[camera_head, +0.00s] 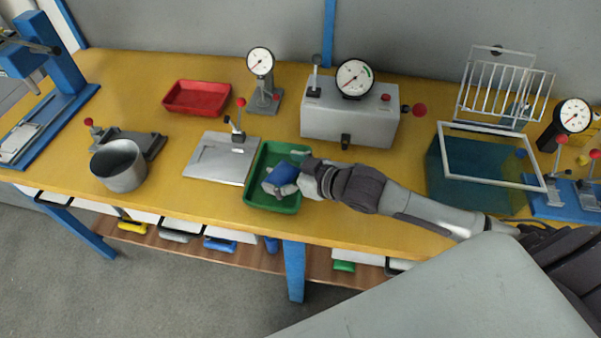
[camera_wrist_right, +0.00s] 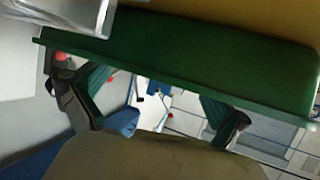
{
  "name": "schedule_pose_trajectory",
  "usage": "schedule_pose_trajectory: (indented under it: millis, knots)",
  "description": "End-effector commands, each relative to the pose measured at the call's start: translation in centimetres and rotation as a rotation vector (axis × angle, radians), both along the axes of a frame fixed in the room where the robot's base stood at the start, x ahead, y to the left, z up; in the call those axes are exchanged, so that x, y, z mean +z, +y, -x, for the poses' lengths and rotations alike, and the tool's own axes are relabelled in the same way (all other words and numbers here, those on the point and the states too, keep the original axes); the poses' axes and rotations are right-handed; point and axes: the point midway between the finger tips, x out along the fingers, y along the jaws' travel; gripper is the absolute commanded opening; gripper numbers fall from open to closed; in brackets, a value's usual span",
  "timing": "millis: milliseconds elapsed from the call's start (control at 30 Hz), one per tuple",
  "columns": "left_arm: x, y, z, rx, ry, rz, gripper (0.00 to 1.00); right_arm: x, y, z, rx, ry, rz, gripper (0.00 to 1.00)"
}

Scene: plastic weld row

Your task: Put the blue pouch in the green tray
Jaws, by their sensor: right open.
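The blue pouch (camera_head: 284,173) shows in the head view inside the outline of the green tray (camera_head: 261,160), partly hidden by my right gripper (camera_head: 287,184). I cannot tell whether it rests on the tray floor. My right gripper is open over the tray, its fingers around or beside the pouch. In the right wrist view, the fingers of my right gripper (camera_wrist_right: 155,98) are apart, and a green tray side (camera_wrist_right: 190,55) fills the top. A small blue patch there may be the pouch. My left gripper is not in view.
A grey plate with a lever clamp (camera_head: 215,160) lies left of the tray on the yellow bench. A metal cup (camera_head: 119,167) and a red tray (camera_head: 197,98) stand further left. A grey box with a gauge (camera_head: 345,112) is behind my arm. A clear-walled bin (camera_head: 480,175) stands right.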

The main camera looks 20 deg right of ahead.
Motion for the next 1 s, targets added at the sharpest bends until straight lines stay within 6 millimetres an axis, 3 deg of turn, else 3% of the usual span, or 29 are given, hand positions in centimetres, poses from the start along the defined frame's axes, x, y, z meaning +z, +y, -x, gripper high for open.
schedule_pose_trajectory:
  millis: [400,700,1000]
  knots:
    - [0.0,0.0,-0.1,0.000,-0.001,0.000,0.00,3.0,-4.2,6.7,0.004,0.005,0.004,1.00]
    - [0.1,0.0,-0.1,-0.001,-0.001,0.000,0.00,4.1,-5.6,8.5,0.000,0.003,0.002,1.00]
    - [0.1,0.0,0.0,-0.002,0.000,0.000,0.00,4.3,-5.7,8.6,0.000,0.000,0.001,1.00]
